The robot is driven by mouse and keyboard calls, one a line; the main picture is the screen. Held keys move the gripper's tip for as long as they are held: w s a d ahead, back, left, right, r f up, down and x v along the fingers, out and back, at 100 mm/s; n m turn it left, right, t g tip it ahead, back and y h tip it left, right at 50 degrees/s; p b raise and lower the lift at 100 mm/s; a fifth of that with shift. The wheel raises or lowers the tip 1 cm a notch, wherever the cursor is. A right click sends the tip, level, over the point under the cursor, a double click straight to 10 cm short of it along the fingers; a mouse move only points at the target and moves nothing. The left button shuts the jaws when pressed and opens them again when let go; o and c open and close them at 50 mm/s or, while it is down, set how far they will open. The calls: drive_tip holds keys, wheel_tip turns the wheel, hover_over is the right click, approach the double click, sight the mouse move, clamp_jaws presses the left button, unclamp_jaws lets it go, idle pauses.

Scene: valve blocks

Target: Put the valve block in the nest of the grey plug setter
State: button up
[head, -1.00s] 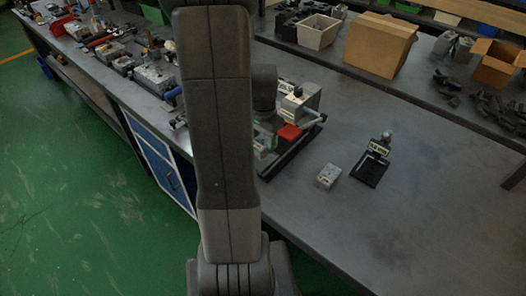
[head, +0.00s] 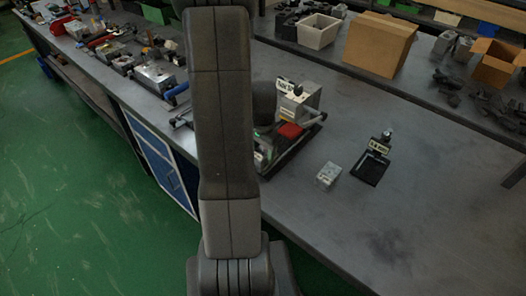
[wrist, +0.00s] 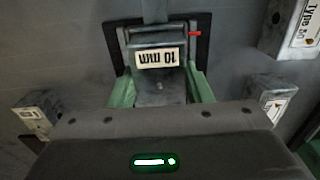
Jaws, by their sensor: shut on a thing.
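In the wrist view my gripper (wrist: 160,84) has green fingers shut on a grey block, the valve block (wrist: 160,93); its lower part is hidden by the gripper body. Just beyond it is a "10 mm" label, upside down, with a dark frame around and a small red part at its right. In the head view the grey plug setter (head: 302,99), with a lever, a label and a red part, stands right of my arm. My arm hides most of the gripper and the held block there. I cannot tell whether the block touches the nest.
A silver block (head: 328,175) and a black-based device (head: 370,168) with a label stand on the bench to the right. Labelled grey blocks (wrist: 38,108) lie either side in the wrist view. Cardboard box (head: 380,42) and bins are at the back. The right front bench is clear.

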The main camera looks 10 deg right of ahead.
sight(263, 151)
drive_tip(key=o, duration=1.3)
drive_tip(key=shift+s+a+f, duration=0.1)
drive_tip(key=shift+a+f, duration=0.05)
drive_tip(key=shift+f, duration=0.2)
drive_tip(key=shift+c, duration=0.2)
drive_tip(key=shift+s+f, duration=0.1)
drive_tip(key=shift+s, duration=0.05)
drive_tip(key=shift+r+p, duration=0.5)
wheel_tip(263, 151, up, 12)
drive_tip(key=shift+w, duration=0.25)
